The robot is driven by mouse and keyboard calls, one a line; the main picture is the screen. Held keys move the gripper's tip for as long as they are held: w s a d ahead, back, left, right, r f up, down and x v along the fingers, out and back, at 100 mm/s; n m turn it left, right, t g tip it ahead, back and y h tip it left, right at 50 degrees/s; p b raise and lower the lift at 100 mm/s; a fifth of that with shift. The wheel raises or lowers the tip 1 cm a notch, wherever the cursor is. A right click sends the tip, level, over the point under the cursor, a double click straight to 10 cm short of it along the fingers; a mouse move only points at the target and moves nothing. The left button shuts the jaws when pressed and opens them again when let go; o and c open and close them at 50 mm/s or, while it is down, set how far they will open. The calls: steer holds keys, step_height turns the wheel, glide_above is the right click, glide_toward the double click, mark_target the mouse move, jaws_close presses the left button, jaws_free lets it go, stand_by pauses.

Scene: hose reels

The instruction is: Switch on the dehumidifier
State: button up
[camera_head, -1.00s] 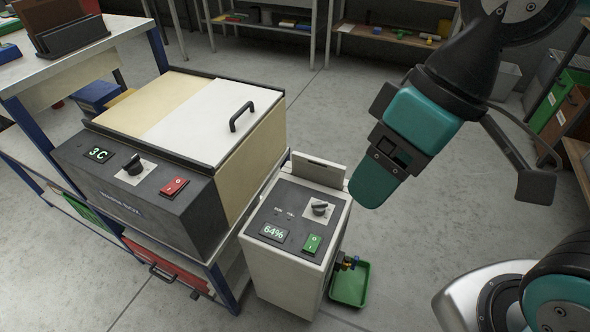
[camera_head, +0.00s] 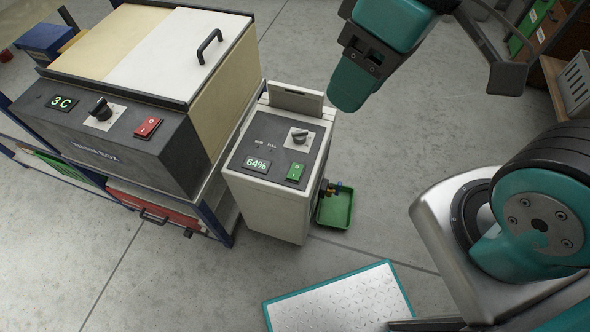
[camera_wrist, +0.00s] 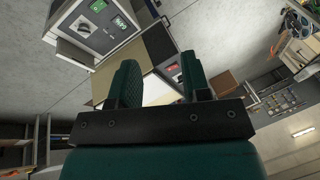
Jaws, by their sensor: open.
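The white dehumidifier (camera_head: 262,204) stands on the floor at the picture's middle in the head view. Its dark sloped top has a lit display (camera_head: 257,164) reading 64%, a green rocker switch (camera_head: 295,172) and a black dial (camera_head: 300,136). Two tiny indicators near the display are too small to read. My gripper (camera_head: 351,88) is above and to the right of the dehumidifier, apart from it. In the wrist view its two teal fingers (camera_wrist: 159,62) are spread with nothing between them; the dehumidifier (camera_wrist: 75,52) shows at upper left, with the green switch (camera_wrist: 120,22) visible.
A larger chest-like machine (camera_head: 125,155) stands close at left, with a 3C display, a dial and a red rocker switch (camera_head: 147,127). A green tray (camera_head: 335,209) sits on the floor beside the dehumidifier.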

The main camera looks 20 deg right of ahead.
steer(key=w+f+b, duration=0.1)
steer(key=f, duration=0.1)
steer(key=w+f+b, duration=0.1)
steer(key=b, duration=0.1)
steer(key=shift+w+f, duration=0.1)
steer(key=shift+f, duration=0.3)
steer(key=c, duration=0.7)
steer(key=w+f+n+h+b, duration=0.1)
steer(key=w+f+b, duration=0.4)
steer(key=f, duration=0.5)
steer(key=w+f+n+h+b, duration=0.1)
steer(key=w+f+b, duration=0.5)
steer(key=f+b, duration=0.2)
steer(key=w+f+n+g+h+b, duration=0.1)
steer(key=w+f+b, duration=0.5)
steer(key=f, duration=0.6)
steer(key=shift+w+a+n+b, duration=0.15)
steer(key=shift+a+n+b, duration=0.15)
steer(key=shift+a+b, duration=0.1)
jaws_close()
